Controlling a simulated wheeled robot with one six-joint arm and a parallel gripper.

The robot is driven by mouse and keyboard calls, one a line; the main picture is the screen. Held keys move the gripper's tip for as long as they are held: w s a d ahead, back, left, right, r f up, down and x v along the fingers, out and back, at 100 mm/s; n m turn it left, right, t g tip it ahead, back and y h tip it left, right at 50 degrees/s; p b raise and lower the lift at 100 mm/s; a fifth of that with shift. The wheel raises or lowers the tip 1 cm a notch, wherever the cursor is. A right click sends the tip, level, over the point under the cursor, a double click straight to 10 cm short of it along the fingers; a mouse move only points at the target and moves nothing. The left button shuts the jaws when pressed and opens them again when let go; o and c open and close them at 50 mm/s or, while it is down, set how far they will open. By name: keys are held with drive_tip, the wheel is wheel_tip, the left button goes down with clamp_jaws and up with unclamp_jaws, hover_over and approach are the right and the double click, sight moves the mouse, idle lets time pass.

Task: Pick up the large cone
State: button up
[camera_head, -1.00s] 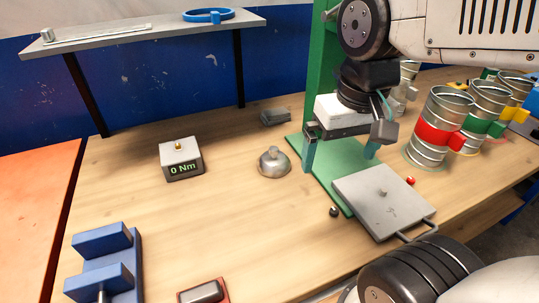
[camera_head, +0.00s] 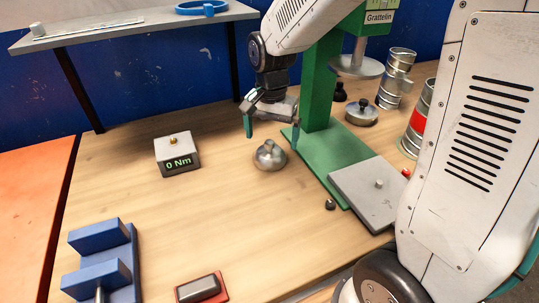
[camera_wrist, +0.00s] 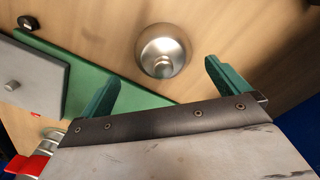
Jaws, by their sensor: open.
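A silver, dome-like metal piece with a small top (camera_head: 270,156), which I take to be the large cone, stands on the wooden bench left of a green base plate. It also shows in the wrist view (camera_wrist: 163,50), seen from above as a round shiny shape just beyond the fingertips. My gripper (camera_head: 272,130) is open and empty, above and close to this piece. Its two teal fingers (camera_wrist: 160,76) lie to either side of the piece in the wrist view, apart from it.
The green press stand (camera_head: 320,85) rises behind and right of the gripper. A grey plate (camera_head: 370,205) lies right. A torque display box (camera_head: 177,155) and blue vise (camera_head: 104,262) are left. Bare bench lies between.

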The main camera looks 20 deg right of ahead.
sight(269, 142)
drive_tip(key=f, duration=0.5)
drive_tip(key=shift+w+a+f, duration=0.15)
drive_tip(key=shift+w+f, duration=0.05)
drive_tip(key=shift+f, duration=0.05)
drive_tip(key=c, duration=1.3)
drive_tip(key=shift+r, duration=0.1)
drive_tip(key=shift+c, duration=0.7)
